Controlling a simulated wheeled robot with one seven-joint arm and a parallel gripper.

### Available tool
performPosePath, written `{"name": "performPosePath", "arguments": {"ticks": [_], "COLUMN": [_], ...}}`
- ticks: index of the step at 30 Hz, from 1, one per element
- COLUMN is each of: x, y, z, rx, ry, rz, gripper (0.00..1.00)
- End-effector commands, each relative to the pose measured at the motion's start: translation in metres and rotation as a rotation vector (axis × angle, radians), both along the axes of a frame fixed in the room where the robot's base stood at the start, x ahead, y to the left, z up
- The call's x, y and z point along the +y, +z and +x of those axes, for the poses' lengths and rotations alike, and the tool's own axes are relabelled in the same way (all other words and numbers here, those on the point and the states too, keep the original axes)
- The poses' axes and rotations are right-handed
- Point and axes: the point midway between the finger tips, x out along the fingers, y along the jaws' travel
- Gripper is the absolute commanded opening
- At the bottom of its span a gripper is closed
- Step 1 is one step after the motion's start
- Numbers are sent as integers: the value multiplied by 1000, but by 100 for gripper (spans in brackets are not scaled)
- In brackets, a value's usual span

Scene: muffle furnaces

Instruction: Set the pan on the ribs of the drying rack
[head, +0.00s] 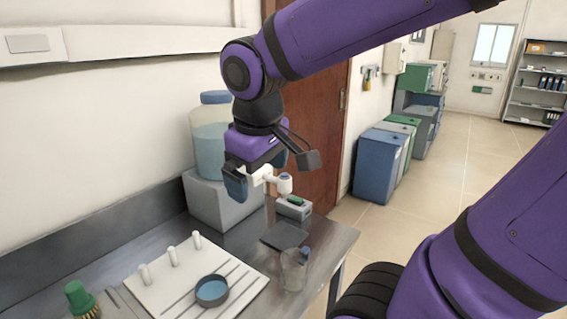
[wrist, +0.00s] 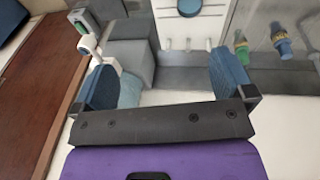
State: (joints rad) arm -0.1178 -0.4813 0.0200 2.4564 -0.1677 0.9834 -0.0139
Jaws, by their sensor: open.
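The pan (head: 212,291) is a small round dark dish with a blue inside. It sits upright on the white drying rack (head: 150,298), over its raised ribs, in front of the short white pegs. In the wrist view the pan (wrist: 189,6) is cut by the top edge, on the rack (wrist: 172,30). My gripper (head: 255,185) is open above the far part of the bench, well apart from the pan. In the wrist view my gripper (wrist: 165,78) has its blue pads wide apart, with nothing held between them.
A large bluish carboy (head: 208,150) stands on a grey block (head: 212,202) beside my gripper. A white fitting (head: 285,184) is close to the fingers. A clear beaker (head: 294,270), a dark plate (head: 284,235) and a green brush (head: 80,298) stand around the rack.

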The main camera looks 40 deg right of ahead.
Motion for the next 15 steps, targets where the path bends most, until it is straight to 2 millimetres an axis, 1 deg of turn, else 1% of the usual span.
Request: {"name": "performPosePath", "arguments": {"ticks": [1, 3, 7, 12, 15], "x": [-3, -5, -8, -9, -9], "y": [6, 12, 21, 28, 29], "z": [-8, -17, -34, -47, -51], "rx": [-38, -86, -167, -240, -261], "ry": [-27, -65, -124, -174, -188], "rz": [25, 61, 124, 178, 193], "gripper": [100, 100, 100, 100, 100]}}
